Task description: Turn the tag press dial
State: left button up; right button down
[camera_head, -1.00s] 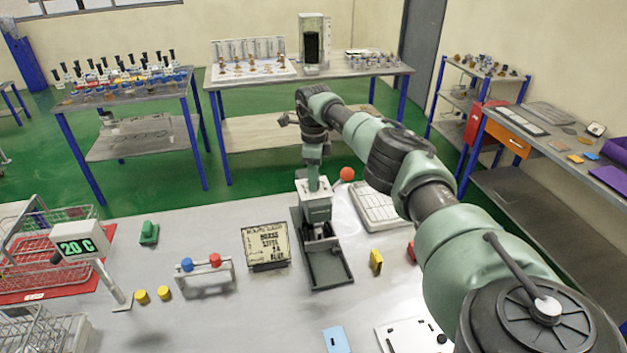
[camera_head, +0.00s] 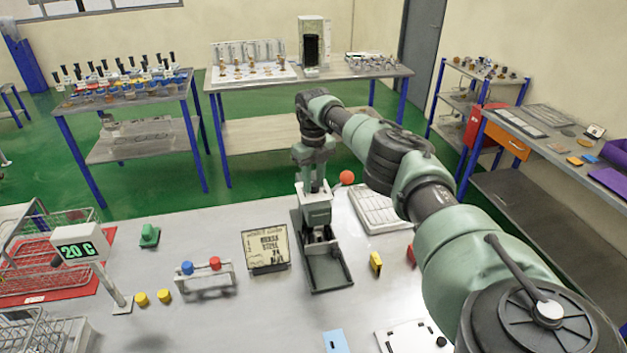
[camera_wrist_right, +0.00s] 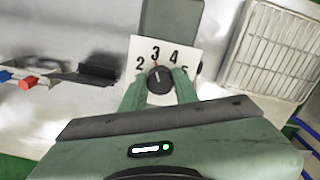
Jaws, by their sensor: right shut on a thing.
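The tag press (camera_head: 317,212) stands in the middle of the table, with a dark tray-like base (camera_head: 329,272) and a red ball on its lever (camera_head: 347,177). My right gripper (camera_head: 314,187) reaches down to the top of the press. In the right wrist view, the black dial (camera_wrist_right: 160,80) sits on a white plate (camera_wrist_right: 146,48) marked 2, 3, 4 and 5. The two green fingers are shut on the dial, one at each side. The dial's light pointer line is directed up, near the 3. My left gripper is not in view.
A sign plate (camera_head: 265,248) and a rack with blue and red knobs (camera_head: 205,278) stand left of the press. A pale grille-like tray (camera_head: 378,208) lies to its right, with a yellow block (camera_head: 376,263) nearer.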

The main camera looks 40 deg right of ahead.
aim_at(313, 183)
jog(key=shift+f+m, duration=0.1)
jog(key=shift+m, duration=0.6)
jog(key=c, duration=1.1)
grip_release()
jog(key=shift+o, duration=0.2)
notch_tip(313, 183, up, 7)
jog(key=b, duration=0.2)
jog(key=shift+r+b, duration=0.2)
jog(key=shift+b, duration=0.15)
jog(key=shift+r, duration=0.25)
jog(key=shift+f, duration=0.1)
